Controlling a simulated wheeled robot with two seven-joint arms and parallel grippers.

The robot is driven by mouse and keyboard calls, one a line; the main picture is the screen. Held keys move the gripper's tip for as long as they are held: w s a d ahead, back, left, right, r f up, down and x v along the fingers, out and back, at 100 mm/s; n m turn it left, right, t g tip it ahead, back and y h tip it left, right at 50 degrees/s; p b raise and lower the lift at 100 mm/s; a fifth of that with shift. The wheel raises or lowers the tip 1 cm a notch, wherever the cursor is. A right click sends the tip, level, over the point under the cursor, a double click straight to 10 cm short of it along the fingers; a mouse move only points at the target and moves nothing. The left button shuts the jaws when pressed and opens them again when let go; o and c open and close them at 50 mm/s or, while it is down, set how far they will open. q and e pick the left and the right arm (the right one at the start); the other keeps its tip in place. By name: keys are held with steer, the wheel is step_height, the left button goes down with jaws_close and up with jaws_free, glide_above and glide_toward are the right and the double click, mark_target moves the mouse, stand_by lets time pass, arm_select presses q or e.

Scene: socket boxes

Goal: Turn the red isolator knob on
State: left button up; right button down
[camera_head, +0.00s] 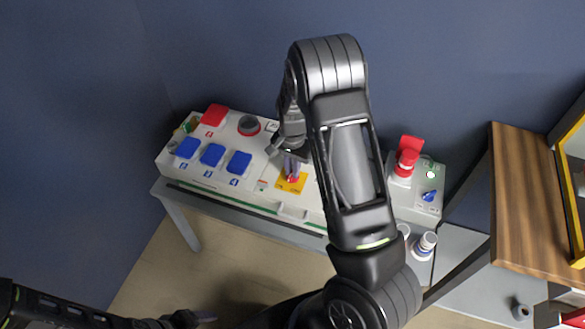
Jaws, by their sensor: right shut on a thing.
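The red isolator knob (293,178) sits on a yellow plate (285,186) on the white socket box panel (250,196). My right gripper (291,169) reaches down over the knob from above and is shut on it. The fingers hide part of the knob, so its exact angle is hard to read. My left gripper (190,319) is at the bottom edge, far from the panel. It is dark and partly cut off, so its jaws cannot be made out.
Blue covers (212,155), a red cover (214,115) and a grey round knob with a red base (249,125) lie left of my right gripper. A wooden shelf (522,200) stands at far right.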

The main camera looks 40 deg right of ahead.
steer(key=m, duration=0.4)
steer(key=shift+m+p, duration=0.3)
steer(key=shift+p, duration=0.1)
steer(key=shift+m+p, duration=0.3)
steer(key=shift+m, duration=1.1)
steer(key=c, duration=1.5)
jaws_free()
steer(key=shift+o, duration=0.2)
step_height(320, 180, up, 8)
steer(key=shift+f, duration=0.1)
